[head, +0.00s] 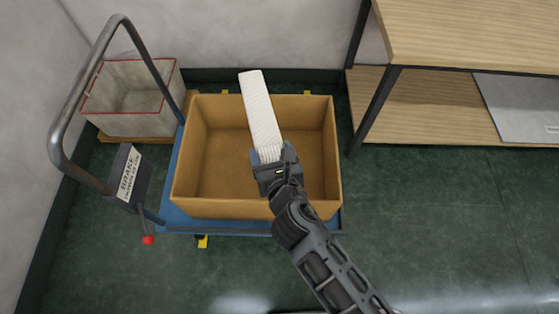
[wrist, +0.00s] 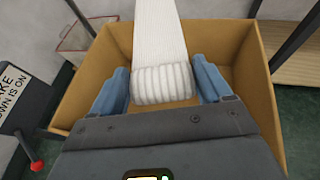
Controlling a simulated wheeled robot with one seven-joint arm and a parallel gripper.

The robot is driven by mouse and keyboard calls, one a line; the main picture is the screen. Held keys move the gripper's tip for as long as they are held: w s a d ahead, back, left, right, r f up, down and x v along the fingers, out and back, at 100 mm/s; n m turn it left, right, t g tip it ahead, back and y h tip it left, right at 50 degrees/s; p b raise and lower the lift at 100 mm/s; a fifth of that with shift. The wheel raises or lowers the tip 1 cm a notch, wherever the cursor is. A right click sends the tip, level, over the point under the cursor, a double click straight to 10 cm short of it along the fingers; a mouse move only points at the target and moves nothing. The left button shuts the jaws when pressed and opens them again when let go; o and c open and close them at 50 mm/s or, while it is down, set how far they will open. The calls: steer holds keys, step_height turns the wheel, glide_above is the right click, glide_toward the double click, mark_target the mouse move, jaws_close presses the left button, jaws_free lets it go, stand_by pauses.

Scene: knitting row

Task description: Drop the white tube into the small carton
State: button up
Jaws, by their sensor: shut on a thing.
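The white tube (head: 259,108) is a long ribbed knitted piece. My gripper (head: 268,158) is shut on its near end, and the rest of it points away from me. In the wrist view the white tube (wrist: 161,50) runs up between the two blue fingers of my gripper (wrist: 163,88). The small carton (head: 190,165) is an open brown box on a blue trolley. The tube and my gripper are over its opening in the head view. The wrist view also shows the carton's walls (wrist: 255,70) around them. The tube's height above the carton floor is hard to tell.
The blue trolley (head: 172,215) has a tall grey handle (head: 60,130) and a brake box (head: 128,175) at left. A pale bin with red edging (head: 130,98) stands behind it. A wooden shelf unit (head: 450,40) is at right. Green floor is clear at lower right.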

steer(key=shift+d+f+b, duration=0.1)
steer(key=shift+f+b, duration=1.2)
steer(key=shift+b, duration=0.1)
step_height(320, 180, down, 4)
steer(key=b, duration=0.4)
steer(key=shift+r, duration=0.25)
steer(key=o, duration=1)
steer(key=shift+c, duration=0.2)
steer(key=v, duration=0.7)
steer(key=shift+s+r, duration=0.15)
steer(key=shift+s, duration=0.2)
